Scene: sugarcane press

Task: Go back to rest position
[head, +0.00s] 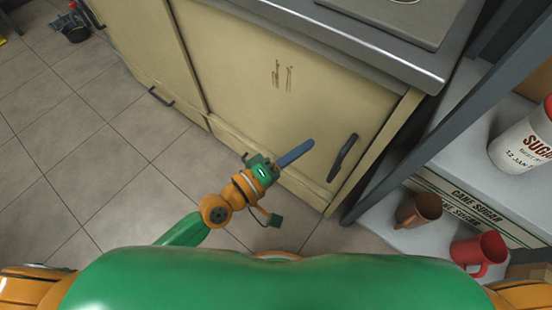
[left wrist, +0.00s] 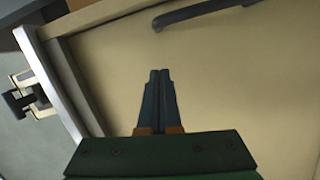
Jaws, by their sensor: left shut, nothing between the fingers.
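My left gripper (head: 308,146) is low in front of the beige cabinet door (head: 235,60) in the head view, left of the dark door handle (head: 342,158). Its blue-grey fingers are shut together with nothing between them. In the left wrist view the closed fingers (left wrist: 160,74) point at the cabinet's beige front, below a dark handle (left wrist: 205,12), apart from it in the picture. My right gripper is not in view.
The grey counter edge (head: 340,40) overhangs the cabinet. Tiled floor (head: 60,150) at left is mostly clear.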

